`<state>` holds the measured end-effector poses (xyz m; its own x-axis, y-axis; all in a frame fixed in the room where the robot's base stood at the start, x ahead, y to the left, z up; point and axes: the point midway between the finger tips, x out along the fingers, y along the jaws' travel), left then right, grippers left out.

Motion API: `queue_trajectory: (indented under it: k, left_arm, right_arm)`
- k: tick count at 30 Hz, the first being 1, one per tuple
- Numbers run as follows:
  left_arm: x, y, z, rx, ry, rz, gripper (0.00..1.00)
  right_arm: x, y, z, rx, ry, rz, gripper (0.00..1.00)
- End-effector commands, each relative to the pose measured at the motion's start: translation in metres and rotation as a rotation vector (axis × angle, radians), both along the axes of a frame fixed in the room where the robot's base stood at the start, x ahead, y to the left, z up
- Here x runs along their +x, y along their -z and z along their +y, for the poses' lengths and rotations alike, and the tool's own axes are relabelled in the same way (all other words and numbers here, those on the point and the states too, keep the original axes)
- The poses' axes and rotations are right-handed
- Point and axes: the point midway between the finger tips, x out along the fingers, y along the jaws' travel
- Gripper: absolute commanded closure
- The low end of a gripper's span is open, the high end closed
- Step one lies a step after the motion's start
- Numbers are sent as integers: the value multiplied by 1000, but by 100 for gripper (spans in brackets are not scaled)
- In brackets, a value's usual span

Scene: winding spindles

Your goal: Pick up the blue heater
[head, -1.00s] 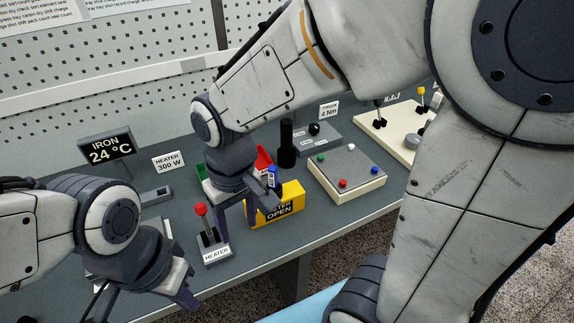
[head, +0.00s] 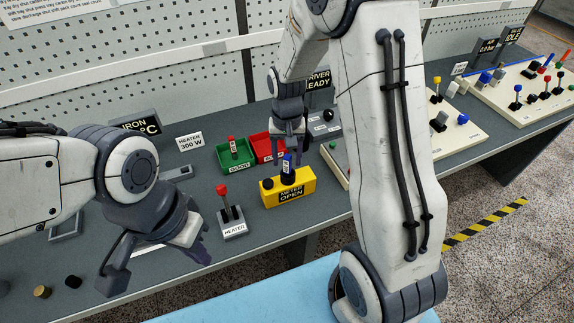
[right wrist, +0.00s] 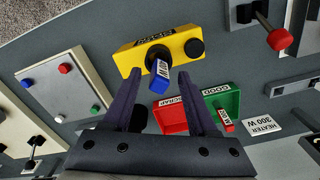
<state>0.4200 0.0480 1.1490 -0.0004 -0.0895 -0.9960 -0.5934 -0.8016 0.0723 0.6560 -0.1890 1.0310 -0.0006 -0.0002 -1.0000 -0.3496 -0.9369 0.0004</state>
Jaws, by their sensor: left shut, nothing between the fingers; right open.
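The blue heater (head: 287,165) stands upright on the yellow meter (head: 304,183), whose sign reads OPEN. It also shows in the right wrist view (right wrist: 159,78), with a label on its side. My right gripper (head: 290,145) is open and empty, above and slightly behind the heater in the head view. In the right wrist view its fingertips (right wrist: 160,70) appear on either side of the heater; I cannot tell whether they reach down to it. My left gripper (head: 203,256) is shut and empty, at the front left by the table edge.
A green bin (head: 247,165) holding a red-topped part and a red bin (head: 258,140) stand just behind the meter. A HEATER lever (head: 222,190) with a red knob stands left of it. A button box (right wrist: 62,85) lies near my right gripper.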

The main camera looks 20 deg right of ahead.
Motion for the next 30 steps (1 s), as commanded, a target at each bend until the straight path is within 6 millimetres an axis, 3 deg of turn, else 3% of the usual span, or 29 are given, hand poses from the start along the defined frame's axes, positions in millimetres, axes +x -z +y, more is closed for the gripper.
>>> queue_trajectory:
  k: [6,14,17,19,30]
  left_arm:
    - [0,-10,0,0,-1,0,100]
    - [0,-9,0,0,-1,0,100]
    - [0,-9,0,0,-1,0,100]
    - [0,-9,0,0,-1,0,100]
    - [0,-9,0,0,-1,0,100]
  right_arm:
    - [0,26,-1,0,-1,2,41]
    - [1,30,-2,0,0,-1,41]
    - [1,30,-1,0,0,-1,72]
    - [1,30,-1,0,0,-1,99]
    - [1,29,-1,0,0,-2,100]
